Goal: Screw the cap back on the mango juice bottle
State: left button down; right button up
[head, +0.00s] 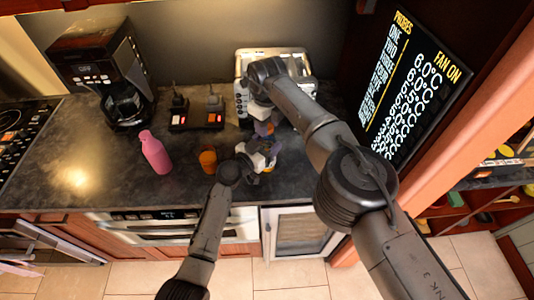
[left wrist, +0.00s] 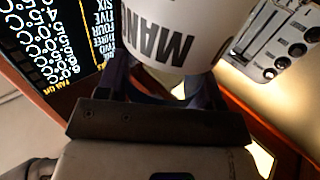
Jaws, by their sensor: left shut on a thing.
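The mango juice bottle (left wrist: 185,35) shows in the left wrist view as a white, rounded body with large dark "MAN..." lettering, upside down in the picture. My left gripper (left wrist: 165,88) is shut on it, with dark fingers on either side. In the head view my left gripper (head: 262,153) is over the counter, largely hiding the bottle. My right gripper (head: 265,123) is close above and behind it, with small purple and orange parts between the two. I cannot tell whether the right gripper holds the cap. The cap and bottle mouth are not clearly visible.
A pink bottle (head: 155,152) and an orange mug (head: 208,160) stand on the dark counter (head: 100,165) to the left. A coffee maker (head: 122,85), a black device with red lights (head: 197,118) and a toaster (head: 241,85) stand behind. The left-front counter is clear.

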jog(key=o, duration=0.5)
jog(key=shift+r, duration=3.75)
pick_arm(q)
jog(key=shift+c, duration=0.8)
grip_release()
jog(key=v, duration=1.3)
jog(key=shift+s+a, duration=0.25)
jog(key=shift+s, duration=0.05)
pick_arm(e)
jog(key=shift+r, duration=0.1)
